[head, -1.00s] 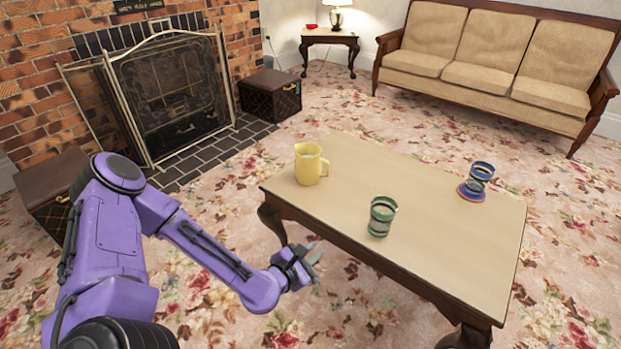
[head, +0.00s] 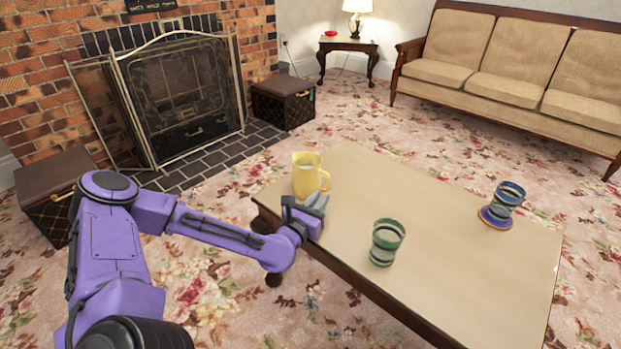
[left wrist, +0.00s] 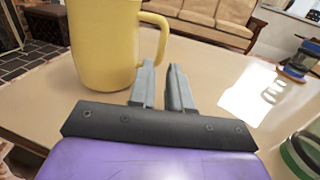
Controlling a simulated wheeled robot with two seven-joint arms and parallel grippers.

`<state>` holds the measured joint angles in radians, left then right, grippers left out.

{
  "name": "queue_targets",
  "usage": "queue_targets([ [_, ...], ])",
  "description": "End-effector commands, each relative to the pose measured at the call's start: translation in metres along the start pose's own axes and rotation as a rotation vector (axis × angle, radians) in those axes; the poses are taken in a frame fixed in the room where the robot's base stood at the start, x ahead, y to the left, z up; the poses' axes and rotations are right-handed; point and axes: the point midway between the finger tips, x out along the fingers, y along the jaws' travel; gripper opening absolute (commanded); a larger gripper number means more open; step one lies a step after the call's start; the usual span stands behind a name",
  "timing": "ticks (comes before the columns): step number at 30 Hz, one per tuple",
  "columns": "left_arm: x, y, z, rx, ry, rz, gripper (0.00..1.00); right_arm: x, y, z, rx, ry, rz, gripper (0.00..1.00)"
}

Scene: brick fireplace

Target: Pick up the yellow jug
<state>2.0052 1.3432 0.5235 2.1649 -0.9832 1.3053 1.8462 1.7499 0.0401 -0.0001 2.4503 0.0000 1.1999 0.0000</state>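The yellow jug (head: 306,177) stands upright on the coffee table (head: 440,225), near its far left end, with its handle toward the right. In the left wrist view the jug (left wrist: 103,45) is large and close, ahead and to the left of the fingers. My left gripper (head: 317,201) is just in front of the jug in the head view. In the left wrist view its fingers (left wrist: 162,78) stand a small gap apart with nothing between them. The fingertips are near the lower end of the jug's handle; I cannot tell whether they touch. My right gripper is not in view.
A green banded cup (head: 385,243) stands right of my left gripper. A blue cup (head: 508,195) stands on a saucer (head: 496,217) farther right. The table between jug and cups is clear. A fireplace screen (head: 182,98), dark boxes and a sofa (head: 520,65) lie beyond the table.

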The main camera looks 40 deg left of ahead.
Motion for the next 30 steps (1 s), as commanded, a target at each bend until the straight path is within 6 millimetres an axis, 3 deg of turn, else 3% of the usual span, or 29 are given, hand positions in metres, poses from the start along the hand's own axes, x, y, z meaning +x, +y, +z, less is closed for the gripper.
queue_targets([
  [12, 0.059, -0.003, -0.001, 0.001, 0.0, -0.004, 0.18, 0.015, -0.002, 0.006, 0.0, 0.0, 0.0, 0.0],
  [18, 0.06, -0.003, 0.0, 0.0, 0.001, -0.004, 0.18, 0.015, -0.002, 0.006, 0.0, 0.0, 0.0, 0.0],
  [20, 0.06, -0.003, 0.0, 0.0, 0.001, -0.004, 0.02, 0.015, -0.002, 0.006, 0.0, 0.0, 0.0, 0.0],
  [21, 0.06, -0.003, 0.0, 0.0, 0.001, -0.004, 0.0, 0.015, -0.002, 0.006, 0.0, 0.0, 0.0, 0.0],
  [30, 0.06, -0.003, 0.0, 0.0, 0.001, -0.004, 0.0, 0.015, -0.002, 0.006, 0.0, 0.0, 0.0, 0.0],
])
